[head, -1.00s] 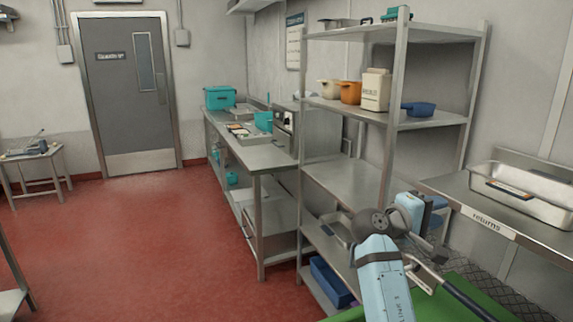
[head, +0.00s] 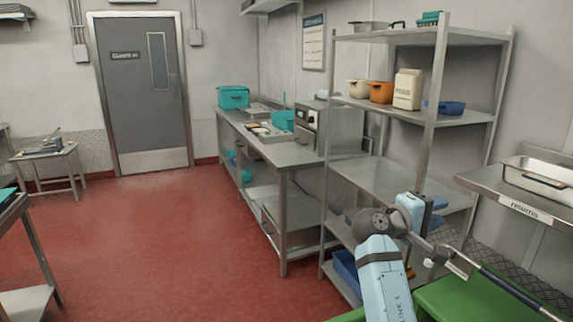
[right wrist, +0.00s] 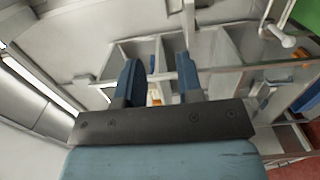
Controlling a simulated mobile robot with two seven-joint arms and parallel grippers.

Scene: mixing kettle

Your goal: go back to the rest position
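My right arm (head: 382,275) reaches up from the bottom of the head view, with its light blue wrist part (head: 410,208) in front of the steel shelf rack. My left arm and left gripper are not in view.
The steel rack (head: 432,120) with pots stands behind my right arm. A returns shelf (head: 500,196) holding a steel pan (head: 545,181) is at right. A long steel counter (head: 285,154) runs toward the grey door (head: 145,95). Red floor (head: 150,230) is clear at centre left.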

